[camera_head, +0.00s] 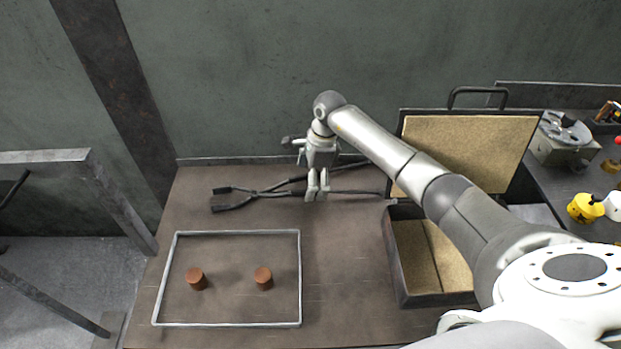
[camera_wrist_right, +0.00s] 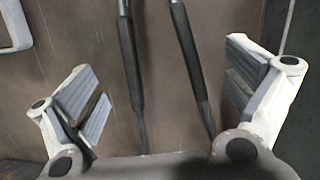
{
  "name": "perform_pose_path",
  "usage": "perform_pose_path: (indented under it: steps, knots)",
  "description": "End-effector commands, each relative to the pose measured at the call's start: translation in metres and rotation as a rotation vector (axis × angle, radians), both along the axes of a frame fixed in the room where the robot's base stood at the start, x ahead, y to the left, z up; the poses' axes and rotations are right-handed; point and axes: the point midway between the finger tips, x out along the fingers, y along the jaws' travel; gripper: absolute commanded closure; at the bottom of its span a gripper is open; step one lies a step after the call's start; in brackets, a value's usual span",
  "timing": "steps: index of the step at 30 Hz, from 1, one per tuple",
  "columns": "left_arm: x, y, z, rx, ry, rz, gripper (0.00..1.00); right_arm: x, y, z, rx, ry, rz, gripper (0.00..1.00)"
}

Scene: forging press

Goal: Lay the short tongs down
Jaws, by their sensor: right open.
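The short tongs (camera_head: 262,194) are dark and lie on the brown bench top (camera_head: 340,260) near its back edge, jaws to the left. Their two handles run right, behind and under my right gripper (camera_head: 318,190). In the right wrist view the two tong handles (camera_wrist_right: 132,70) lie between the spread fingers of my right gripper (camera_wrist_right: 170,95), touching neither finger. The right gripper is open and empty, above the handles. My left gripper is not in view.
A metal frame (camera_head: 301,280) on the bench encloses two brown cylinders (camera_head: 196,279) (camera_head: 263,278). An open lined box (camera_head: 400,285) stands at the right, its lid (camera_head: 465,113) raised. A yellow object (camera_head: 584,208) sits farther right. The bench between frame and box is clear.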

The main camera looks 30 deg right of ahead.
Motion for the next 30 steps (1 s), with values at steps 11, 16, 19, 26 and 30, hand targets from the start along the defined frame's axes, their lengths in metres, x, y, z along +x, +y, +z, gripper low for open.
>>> perform_pose_path:
  steps: [11, 16, 19, 26, 30]
  knots:
    - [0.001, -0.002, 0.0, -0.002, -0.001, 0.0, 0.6, -0.001, -0.011, 0.052, -0.003, -0.009, -0.001, 0.02]
    - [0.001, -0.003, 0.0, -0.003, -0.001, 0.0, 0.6, -0.002, -0.014, 0.072, 0.0, -0.007, -0.002, 0.02]
    - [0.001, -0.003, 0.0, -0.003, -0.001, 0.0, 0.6, -0.003, -0.015, 0.077, 0.0, -0.006, -0.002, 0.02]
    - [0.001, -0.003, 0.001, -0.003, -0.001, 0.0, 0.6, -0.003, -0.016, 0.081, 0.0, -0.005, -0.002, 0.02]
    - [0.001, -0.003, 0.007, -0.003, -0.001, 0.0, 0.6, -0.002, -0.016, 0.087, 0.0, -0.006, -0.003, 0.02]
